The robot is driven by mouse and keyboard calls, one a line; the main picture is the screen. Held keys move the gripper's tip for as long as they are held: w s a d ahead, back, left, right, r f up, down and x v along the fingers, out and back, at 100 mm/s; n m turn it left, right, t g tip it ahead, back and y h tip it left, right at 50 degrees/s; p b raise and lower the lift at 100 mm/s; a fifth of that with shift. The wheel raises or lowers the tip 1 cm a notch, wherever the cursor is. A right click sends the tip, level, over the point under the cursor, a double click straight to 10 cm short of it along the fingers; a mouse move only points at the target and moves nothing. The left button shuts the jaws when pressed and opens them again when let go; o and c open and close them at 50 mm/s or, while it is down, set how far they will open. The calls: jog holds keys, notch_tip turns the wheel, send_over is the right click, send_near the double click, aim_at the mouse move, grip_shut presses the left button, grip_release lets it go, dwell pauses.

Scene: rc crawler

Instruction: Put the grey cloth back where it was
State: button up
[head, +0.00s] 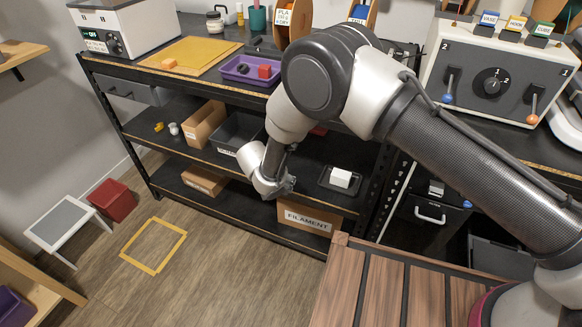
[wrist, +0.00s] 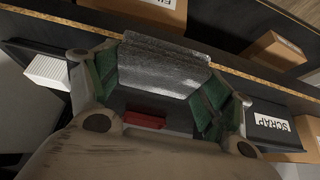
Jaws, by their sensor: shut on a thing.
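The grey cloth (wrist: 165,65) is a folded, mottled piece in the wrist view. My gripper (wrist: 168,88) is shut on it, with the green finger pads at its left and right sides. The cloth is held in front of the shelf unit's middle shelf. In the head view my gripper (head: 283,186) is at the front of that shelf, between the black bin and the black tray with the white block. I cannot make out the cloth in the head view.
A black bin (head: 229,145), marked SCRAP in the wrist view (wrist: 255,128), stands on the middle shelf. A white block (head: 341,177) is on a black tray (head: 324,181) to the right. A red object (wrist: 143,118) lies deeper in. A FILAMENT box (head: 308,217) is below.

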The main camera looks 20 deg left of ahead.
jog(key=w, duration=0.8)
jog(key=shift+w+d, duration=0.4)
jog(key=shift+w, duration=1.1)
notch_tip(320, 180, down, 2)
jog(key=shift+w+f, duration=0.15)
jog(key=shift+f, duration=0.4)
jog(key=shift+f, duration=0.1)
jog(key=shift+f, duration=0.15)
jog(key=o, duration=1.1)
